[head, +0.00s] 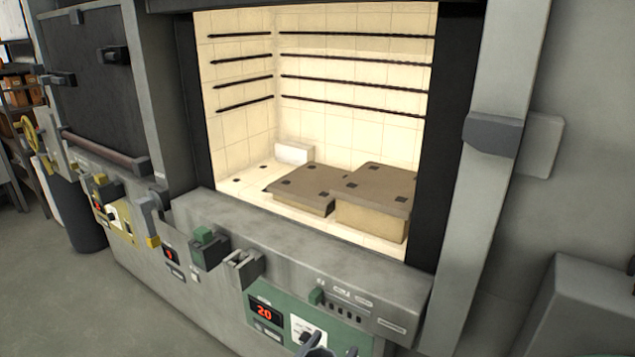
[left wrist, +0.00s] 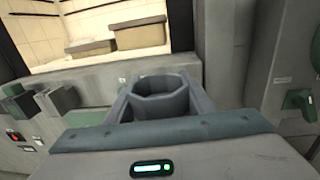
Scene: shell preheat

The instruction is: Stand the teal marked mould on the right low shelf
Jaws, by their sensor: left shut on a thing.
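My left gripper (left wrist: 160,98) is shut on a grey, hollow, many-sided mould (left wrist: 160,104), open end up, in the left wrist view. No teal mark shows on its visible sides. In the head view only part of the mould (head: 318,350) shows at the bottom edge, in front of the furnace's control panel. The right low shelf (head: 375,185) is a brown slab on a pale block inside the open chamber, with nothing standing on it. It also shows in the left wrist view (left wrist: 140,36), beyond the mould. My right gripper is out of view.
A lower brown shelf (head: 302,182) sits left of the right one, with a small white block (head: 294,152) behind. The chamber's front sill (head: 290,235) and right post (head: 495,170) edge the opening. Dark rods line the chamber walls. The panel display (head: 264,311) reads 20.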

